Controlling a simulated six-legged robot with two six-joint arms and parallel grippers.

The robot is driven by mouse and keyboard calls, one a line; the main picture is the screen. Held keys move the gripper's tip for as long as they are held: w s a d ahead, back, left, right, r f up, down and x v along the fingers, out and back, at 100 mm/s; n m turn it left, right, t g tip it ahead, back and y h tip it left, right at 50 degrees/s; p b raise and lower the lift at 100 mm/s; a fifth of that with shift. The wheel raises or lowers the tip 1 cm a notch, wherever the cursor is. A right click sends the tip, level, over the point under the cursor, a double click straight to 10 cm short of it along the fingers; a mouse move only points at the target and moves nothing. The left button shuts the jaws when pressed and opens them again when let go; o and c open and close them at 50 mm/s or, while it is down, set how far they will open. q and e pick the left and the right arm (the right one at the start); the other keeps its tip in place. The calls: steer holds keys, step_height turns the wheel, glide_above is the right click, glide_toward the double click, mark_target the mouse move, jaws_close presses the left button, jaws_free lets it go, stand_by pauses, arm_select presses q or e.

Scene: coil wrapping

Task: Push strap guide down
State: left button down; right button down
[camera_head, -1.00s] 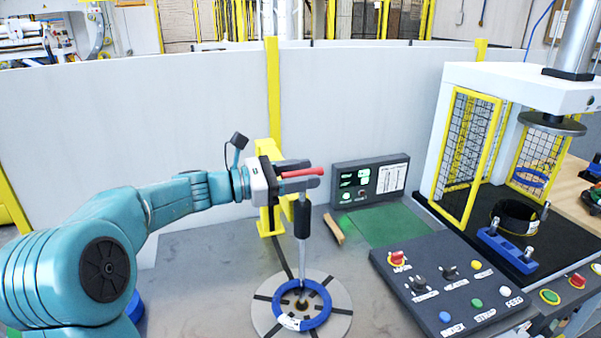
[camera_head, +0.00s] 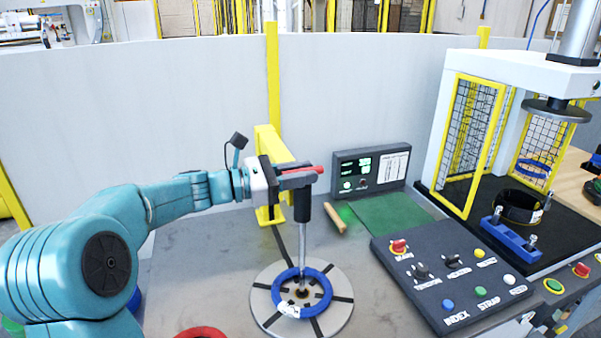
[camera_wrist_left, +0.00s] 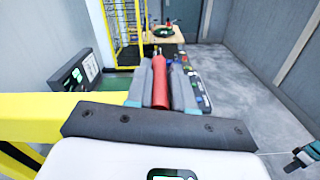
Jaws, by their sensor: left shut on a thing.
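The strap guide is an upright metal rod (camera_head: 303,244) with a black sleeve (camera_head: 303,205) and a red handle (camera_head: 319,169) at its top. My left gripper (camera_head: 300,178) is shut on the red handle, which also shows between the fingers in the left wrist view (camera_wrist_left: 160,85). The rod's lower end stands inside a blue ring (camera_head: 322,299) that lies on a round grey slotted plate (camera_head: 264,309). Whether the rod's tip touches the plate is unclear. My right gripper does not show in the head view.
A yellow post and arm (camera_head: 268,150) stand close behind the gripper. A control panel with buttons (camera_head: 440,275) lies to the right. A small display (camera_head: 365,170), a green mat (camera_head: 392,218) and a caged press (camera_head: 465,145) stand farther back. A red ring (camera_head: 203,333) shows at the bottom edge.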

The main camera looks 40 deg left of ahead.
arm_select(q)
steer(key=c, duration=1.1)
jaws_free()
steer(key=shift+f, duration=0.3)
steer(key=shift+o, duration=0.2)
steer(key=shift+w+a, duration=0.15)
steer(key=shift+s+r, duration=0.1)
steer(key=shift+s, duration=0.15)
steer(key=b+v, duration=0.2)
steer(key=v, duration=1.4)
